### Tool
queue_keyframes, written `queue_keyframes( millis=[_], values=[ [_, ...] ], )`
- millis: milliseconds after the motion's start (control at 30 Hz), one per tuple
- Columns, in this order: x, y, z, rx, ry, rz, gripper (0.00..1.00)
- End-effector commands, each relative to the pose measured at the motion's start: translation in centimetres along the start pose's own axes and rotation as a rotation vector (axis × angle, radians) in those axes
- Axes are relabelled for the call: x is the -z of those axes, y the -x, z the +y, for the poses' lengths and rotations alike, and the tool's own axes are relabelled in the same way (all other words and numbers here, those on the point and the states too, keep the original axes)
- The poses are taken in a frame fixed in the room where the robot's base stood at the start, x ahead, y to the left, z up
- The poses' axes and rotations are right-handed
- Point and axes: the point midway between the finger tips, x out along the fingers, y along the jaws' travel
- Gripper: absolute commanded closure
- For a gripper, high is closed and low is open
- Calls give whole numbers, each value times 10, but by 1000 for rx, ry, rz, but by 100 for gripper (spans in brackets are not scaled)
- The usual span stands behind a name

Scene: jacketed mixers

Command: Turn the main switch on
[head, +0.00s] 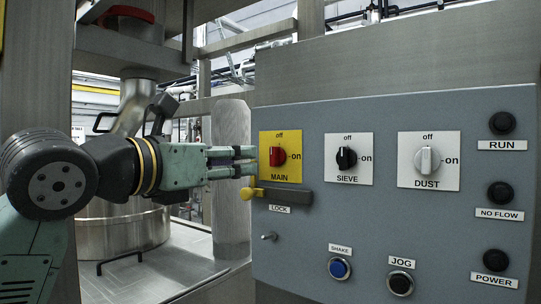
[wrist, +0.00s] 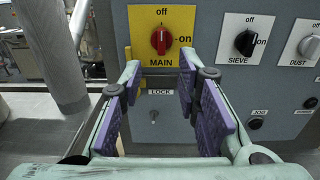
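The main switch is a red knob (head: 277,156) on a yellow plate marked off at the top and on at the right. In the wrist view the knob (wrist: 161,40) stands upright, its pale mark pointing up at off. My gripper (head: 246,161) is just left of the yellow plate in the head view, pointing at the panel. In the wrist view my gripper (wrist: 159,82) is open and empty, its purple pads apart, with the knob ahead between and above the fingertips. Any gap between fingertips and panel is hard to judge.
The grey panel (head: 390,235) also carries a black SIEVE knob (head: 346,158) and a grey DUST knob (head: 427,160). A lock bar (head: 287,197) with a yellow end sticks out below the main plate. A small toggle (head: 269,236) and push buttons sit lower. A metal post (head: 231,180) stands left.

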Motion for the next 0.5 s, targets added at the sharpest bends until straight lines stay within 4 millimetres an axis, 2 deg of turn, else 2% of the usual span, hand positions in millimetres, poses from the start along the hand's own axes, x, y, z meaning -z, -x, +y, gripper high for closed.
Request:
queue_keyframes(
  millis=[300,500],
  values=[
    [-4,-57,-2,8,3,-1,70],
    [-3,-88,-2,8,2,-2,70]
  ],
)
